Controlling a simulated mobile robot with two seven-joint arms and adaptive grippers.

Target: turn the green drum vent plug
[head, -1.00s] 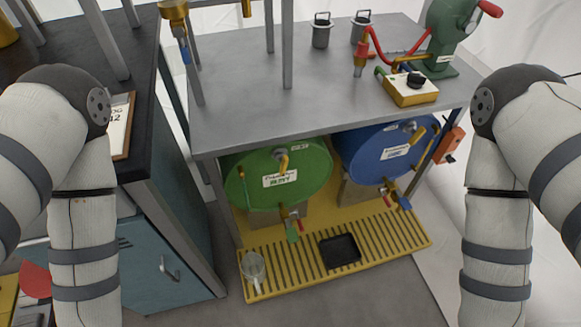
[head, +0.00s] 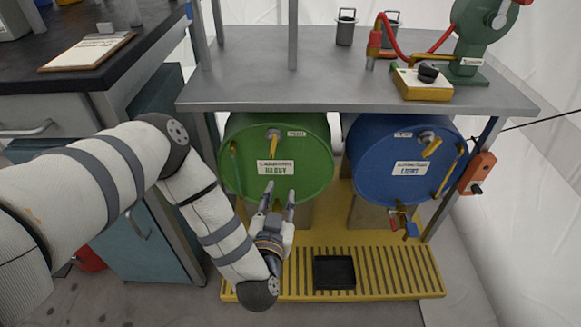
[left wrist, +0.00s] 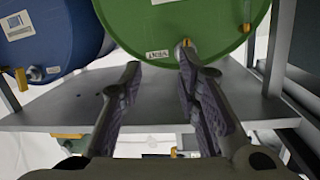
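The green drum (head: 315,150) lies on its side under the grey table, its round face towards me. Near the top of the face is the vent plug (head: 273,141), a pale fitting with a yellow handle hanging down, left of a small label. In the left wrist view, which looks upside down, the drum (left wrist: 225,25) is at the top and the plug (left wrist: 187,44) shows near the right finger's tip. My left gripper (head: 280,185) is open and empty in front of the drum's lower face, below the plug. Contact cannot be told. My right gripper is out of view.
A blue drum (head: 375,165) with a similar plug and a lower tap (head: 404,222) is to the right. The grey table (head: 240,75) overhangs both drums. A black tray (head: 334,272) sits on the yellow slatted base (head: 395,275). A dark-topped cabinet (head: 140,45) is at the left.

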